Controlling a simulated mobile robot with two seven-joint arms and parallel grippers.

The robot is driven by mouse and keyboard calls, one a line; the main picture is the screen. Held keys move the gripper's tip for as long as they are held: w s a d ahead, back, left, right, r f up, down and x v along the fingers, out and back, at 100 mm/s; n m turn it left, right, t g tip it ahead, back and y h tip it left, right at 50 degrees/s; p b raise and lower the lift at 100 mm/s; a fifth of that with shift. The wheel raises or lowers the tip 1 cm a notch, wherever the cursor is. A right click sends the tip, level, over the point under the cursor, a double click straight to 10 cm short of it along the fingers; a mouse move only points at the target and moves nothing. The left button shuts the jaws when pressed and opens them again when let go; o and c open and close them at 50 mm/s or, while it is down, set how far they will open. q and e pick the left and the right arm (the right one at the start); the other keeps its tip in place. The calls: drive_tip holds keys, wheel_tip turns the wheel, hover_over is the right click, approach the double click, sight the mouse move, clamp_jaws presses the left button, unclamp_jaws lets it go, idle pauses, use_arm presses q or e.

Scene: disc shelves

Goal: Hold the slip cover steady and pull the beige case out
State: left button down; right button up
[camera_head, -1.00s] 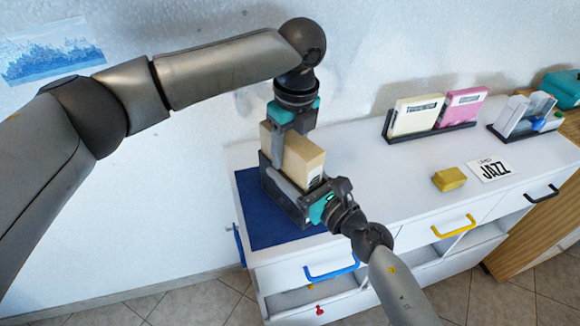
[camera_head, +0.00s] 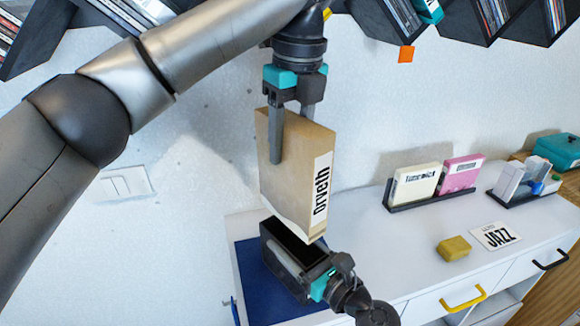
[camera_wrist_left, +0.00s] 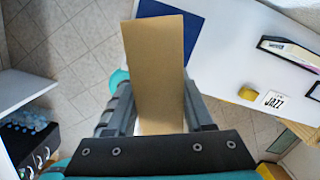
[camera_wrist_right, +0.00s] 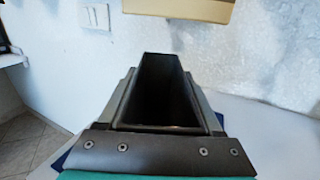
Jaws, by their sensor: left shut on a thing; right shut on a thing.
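The beige case (camera_head: 290,180), with a white label reading "orveth", hangs upright above the slip cover. My left gripper (camera_head: 290,130) is shut on its top part. The case also fills the middle of the left wrist view (camera_wrist_left: 155,65), and its bottom shows at the top of the right wrist view (camera_wrist_right: 180,8). The black slip cover (camera_head: 283,262) stands on the blue mat (camera_head: 255,285), with its open top facing up. My right gripper (camera_head: 318,283) is shut on the slip cover's sides. The right wrist view shows the slip cover (camera_wrist_right: 165,75) empty inside.
A holder with a cream case (camera_head: 413,187) and a pink case (camera_head: 461,174) stands behind. A yellow block (camera_head: 454,248) and a JAZZ card (camera_head: 496,236) lie on the white cabinet top. Dark shelves (camera_head: 480,20) with discs hang above.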

idle(0.3)
drive_tip(key=o, duration=1.4)
